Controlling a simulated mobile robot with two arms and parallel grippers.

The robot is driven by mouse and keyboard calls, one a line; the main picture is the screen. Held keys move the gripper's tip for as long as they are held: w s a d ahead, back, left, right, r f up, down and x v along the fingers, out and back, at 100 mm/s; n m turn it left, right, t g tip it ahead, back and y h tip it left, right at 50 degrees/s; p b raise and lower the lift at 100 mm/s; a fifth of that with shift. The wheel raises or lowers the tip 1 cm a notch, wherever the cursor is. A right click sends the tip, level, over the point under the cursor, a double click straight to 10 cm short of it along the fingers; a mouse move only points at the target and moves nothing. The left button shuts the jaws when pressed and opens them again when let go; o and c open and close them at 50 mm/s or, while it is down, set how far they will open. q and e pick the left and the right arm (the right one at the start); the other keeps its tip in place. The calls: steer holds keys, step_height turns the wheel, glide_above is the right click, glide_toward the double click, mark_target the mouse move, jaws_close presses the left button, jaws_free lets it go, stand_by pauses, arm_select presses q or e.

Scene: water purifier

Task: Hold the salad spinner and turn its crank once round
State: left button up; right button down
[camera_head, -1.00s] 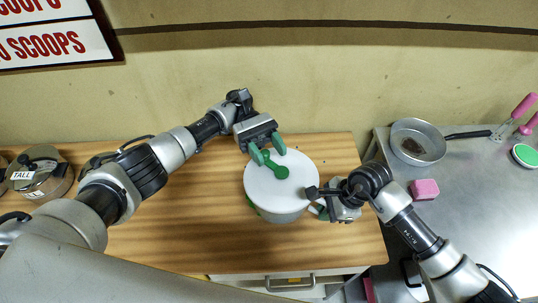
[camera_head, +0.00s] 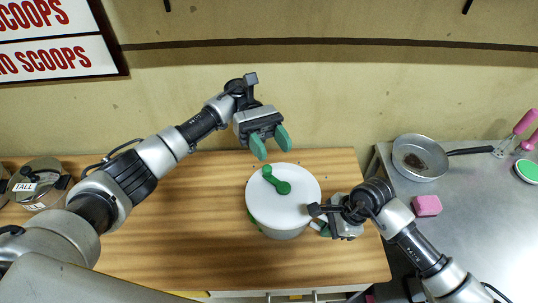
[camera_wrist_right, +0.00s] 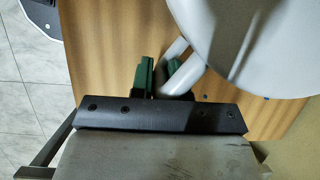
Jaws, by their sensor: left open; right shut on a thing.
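The salad spinner (camera_head: 298,205) is a white round bowl with a pale lid on the wooden counter. Its green crank (camera_head: 275,179) lies on the lid, pointing from near the middle to the upper left. My left gripper (camera_head: 272,149) is open and empty, just above and behind the lid in the picture, apart from the crank. My right gripper (camera_head: 325,227) is at the spinner's lower right side. In the right wrist view, its green fingers (camera_wrist_right: 162,78) are shut on the spinner's light handle (camera_wrist_right: 184,72). Part of the handle is hidden by the gripper.
A wooden counter (camera_head: 180,240) has free room left of the spinner. Metal canisters (camera_head: 40,183) stand at its far left. At right, a metal table holds a pan (camera_head: 418,155) and a pink block (camera_head: 426,205). A wall rises behind.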

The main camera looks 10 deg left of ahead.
mark_target(267, 167)
arm_select(q)
steer(key=f+n+t+y, duration=0.3)
steer(key=n+t, duration=0.1)
steer(key=n, duration=0.7)
steer(key=w+a+f+n+t+y, duration=0.1)
steer(key=f+n+t+y, duration=0.2)
steer(key=n, duration=0.9)
steer(key=f+n+t+y, duration=0.4)
steer(key=n+t+y, duration=0.1)
steer(key=n, duration=0.7)
steer(key=shift+w+a+f+t, duration=0.15)
steer(key=shift+w+t, duration=0.1)
steer(key=shift+t, duration=0.55)
steer(key=shift+c, duration=0.3)
